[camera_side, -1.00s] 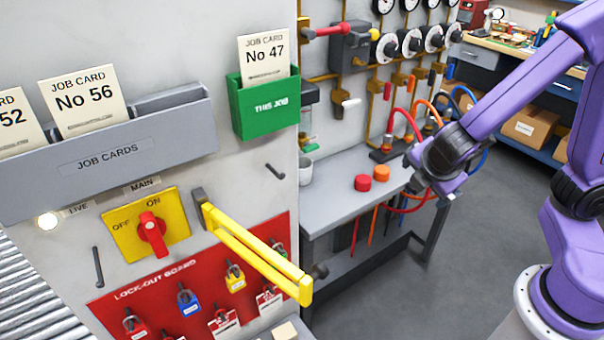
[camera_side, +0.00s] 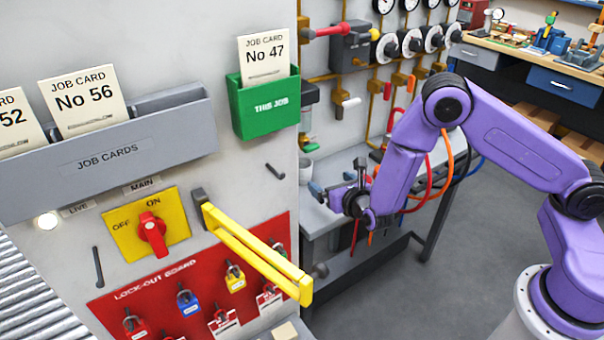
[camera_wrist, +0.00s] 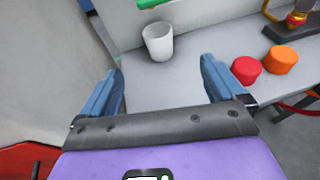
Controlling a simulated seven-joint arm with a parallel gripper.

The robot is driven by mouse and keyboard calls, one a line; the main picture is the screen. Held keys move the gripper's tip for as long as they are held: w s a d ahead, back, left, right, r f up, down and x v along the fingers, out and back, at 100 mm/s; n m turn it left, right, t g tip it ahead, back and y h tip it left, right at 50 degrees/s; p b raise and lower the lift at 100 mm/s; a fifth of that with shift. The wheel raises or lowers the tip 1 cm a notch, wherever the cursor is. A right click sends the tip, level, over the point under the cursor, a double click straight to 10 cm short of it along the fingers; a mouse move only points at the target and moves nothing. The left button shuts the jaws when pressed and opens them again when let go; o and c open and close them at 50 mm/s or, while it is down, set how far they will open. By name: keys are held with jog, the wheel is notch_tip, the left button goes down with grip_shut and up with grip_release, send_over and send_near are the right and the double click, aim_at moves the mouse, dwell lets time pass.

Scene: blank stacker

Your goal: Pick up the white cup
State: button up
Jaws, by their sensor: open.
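The white cup (camera_wrist: 158,41) stands upright on the grey bench in the wrist view, near the back of the bench and beyond my fingertips. In the side view the cup (camera_side: 304,169) shows only in part, at the edge of the grey cabinet. My gripper (camera_wrist: 160,82) is open, with its two blue fingers apart and nothing between them. The cup is ahead of the gap between the fingers and is not touched. In the side view my gripper (camera_side: 318,190) is over the left part of the bench, its fingers pointing left.
A red button (camera_wrist: 246,69) and an orange button (camera_wrist: 282,60) sit on the bench right of my fingers. A yellow bar (camera_side: 260,256) juts from the cabinet, left of my gripper. The cabinet wall (camera_wrist: 50,70) stands close on the left.

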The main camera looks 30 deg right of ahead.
send_near(304, 164)
jog(key=shift+w+a+r, duration=0.2)
jog(key=shift+r, duration=0.15)
jog(key=shift+w+a+r, duration=0.2)
jog(key=shift+r, duration=0.15)
jog(key=shift+a+x, duration=0.15)
jog(key=shift+x, duration=1.2)
jog(key=shift+a+x, duration=0.15)
jog(key=shift+x, duration=1.15)
jog(key=c, duration=1.2)
jog(key=shift+r, duration=0.1)
